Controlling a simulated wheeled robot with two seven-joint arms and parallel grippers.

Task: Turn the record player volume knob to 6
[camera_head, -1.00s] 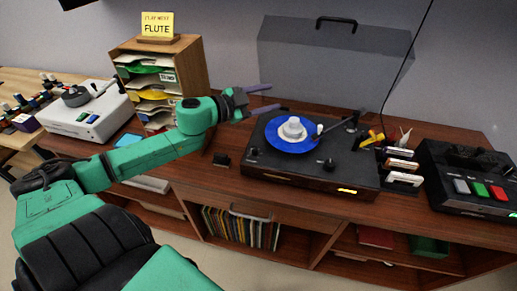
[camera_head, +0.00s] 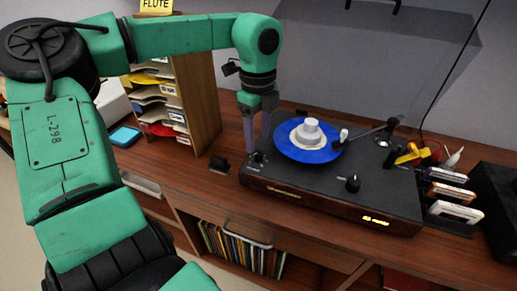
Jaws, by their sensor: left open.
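The record player (camera_head: 310,185) is a dark box on the wooden cabinet, with a blue record (camera_head: 290,148) on it. One small black knob (camera_head: 258,157) is at its front left corner. A second, larger black knob (camera_head: 353,184) is at its front right. I cannot read which one is marked volume. My left gripper (camera_head: 257,146) points down, open, with its fingers just above and around the front left knob. Contact cannot be made out. My right gripper is not in view.
A tonearm (camera_head: 370,131) lies right of the record. A wooden paper sorter (camera_head: 205,100) stands behind left, close to my left arm. A small black block (camera_head: 219,164) sits left of the player. A cassette rack (camera_head: 450,205) stands to the right. The raised lid (camera_head: 390,60) is behind.

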